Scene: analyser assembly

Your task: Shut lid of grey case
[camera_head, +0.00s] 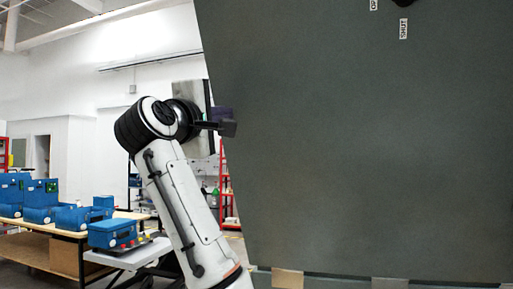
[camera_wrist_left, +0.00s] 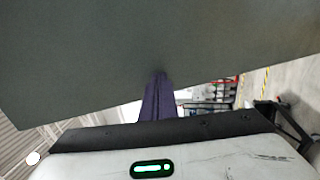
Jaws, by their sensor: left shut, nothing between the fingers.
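A large dark grey panel (camera_head: 350,150), which looks like the lid of the grey case, stands raised and fills the right of the head view. It also spans the upper part of the left wrist view (camera_wrist_left: 150,60). My left gripper (camera_head: 229,127) is at the panel's left edge, its fingers together and empty. In the left wrist view the dark purple fingers (camera_wrist_left: 158,98) reach up to the panel's face; whether they touch it I cannot tell. The rest of the case is mostly hidden. My right gripper is not in view.
A "SHUT" label (camera_head: 403,29) and a black part (camera_head: 403,2) are at the panel's top. Several blue cases stand on a bench (camera_head: 40,228) at the far left, and a blue case (camera_head: 112,233) sits on a cart. A red rack (camera_head: 226,190) stands behind my arm.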

